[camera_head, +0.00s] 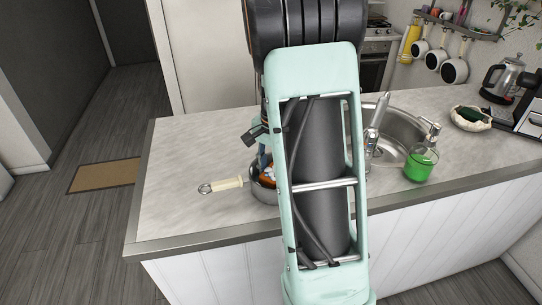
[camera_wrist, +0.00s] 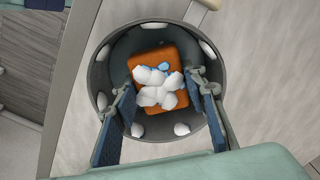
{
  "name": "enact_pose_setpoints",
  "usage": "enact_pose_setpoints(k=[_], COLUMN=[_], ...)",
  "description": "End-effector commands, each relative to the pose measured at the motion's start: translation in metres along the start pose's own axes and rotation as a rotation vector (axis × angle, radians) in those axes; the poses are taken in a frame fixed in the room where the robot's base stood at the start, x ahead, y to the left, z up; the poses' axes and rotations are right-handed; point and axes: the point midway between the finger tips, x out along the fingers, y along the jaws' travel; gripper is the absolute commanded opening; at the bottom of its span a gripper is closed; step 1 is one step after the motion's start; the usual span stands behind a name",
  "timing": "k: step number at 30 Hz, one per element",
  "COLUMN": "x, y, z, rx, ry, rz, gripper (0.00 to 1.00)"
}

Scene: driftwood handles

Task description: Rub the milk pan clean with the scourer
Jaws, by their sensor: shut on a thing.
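The milk pan (camera_head: 262,193) stands on the counter, partly hidden behind my arm, its cream handle (camera_head: 221,185) pointing left. In the wrist view I look down into the dark round pan (camera_wrist: 101,75). The orange-brown scourer (camera_wrist: 178,53) lies inside it, with white foam on top and a few blue bits. My gripper (camera_wrist: 164,90) reaches into the pan and is shut on the scourer, one finger on each side. In the head view the scourer (camera_head: 266,181) shows as a small orange patch. White blobs sit around the pan's inner wall.
The counter (camera_head: 185,150) is clear to the left of the pan. To the right are a sink (camera_head: 395,135) with a tap, a glass of green liquid (camera_head: 420,165), a bowl (camera_head: 470,118) and a kettle (camera_head: 500,80). Pans hang on the back wall.

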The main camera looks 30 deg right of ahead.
Motion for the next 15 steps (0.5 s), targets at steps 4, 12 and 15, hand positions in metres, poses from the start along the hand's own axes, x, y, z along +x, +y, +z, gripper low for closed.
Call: enact_pose_setpoints(k=[4, 12, 15], x=[-0.015, -0.04, -0.048], y=[0.002, 0.004, 0.004], z=[-0.001, -0.004, -0.005], rx=[-0.001, -0.003, -0.003], ry=[-0.004, -0.005, -0.004], rz=[0.004, 0.004, 0.004], gripper=[0.2, 0.2, 0.2])
